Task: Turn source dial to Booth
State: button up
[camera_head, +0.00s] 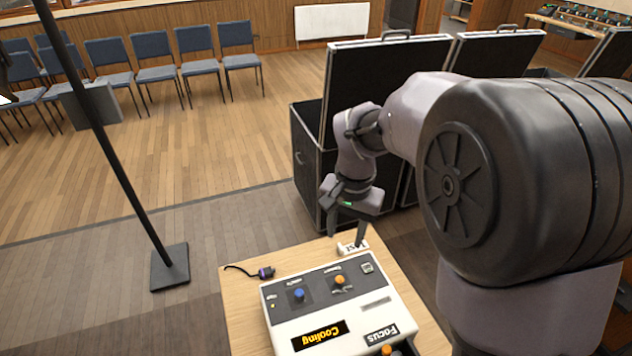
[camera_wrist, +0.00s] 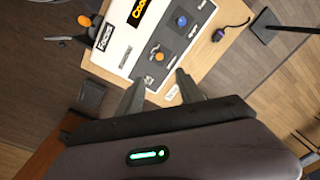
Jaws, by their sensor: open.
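A white and grey control box (camera_head: 318,312) sits on a wooden table. It carries a blue dial (camera_head: 299,294) and an orange dial (camera_head: 340,280) on dark panels. Their small captions are unreadable, so I cannot tell which is the source dial or where Booth is. My gripper (camera_head: 348,234) is open and empty above the table's far edge, beyond the box. In the wrist view, the orange dial (camera_wrist: 159,56) lies just ahead of the open fingertips (camera_wrist: 160,78), apparently untouched, with the blue dial (camera_wrist: 182,21) farther off.
A white tag (camera_head: 352,247) lies by the table's far edge. A dark plug with a cable (camera_head: 264,272) lies left of the box. Another orange knob (camera_head: 387,350) shows near the "Focus" label. Black cases (camera_head: 385,75) stand behind my arm; a black stand (camera_head: 169,267) is left.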

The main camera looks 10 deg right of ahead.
aim_at(340, 279)
jog(key=shift+g, duration=0.3)
jog(key=f+b, duration=0.1)
jog(key=f, duration=0.5)
jog(key=w+f+b, duration=0.1)
jog(key=f+b, duration=0.1)
jog(key=f, duration=0.5)
jog(key=f+b, duration=0.1)
jog(key=f, duration=0.5)
jog(key=shift+w+d+f, duration=0.1)
jog(key=shift+w+f, duration=0.2)
grip_shut()
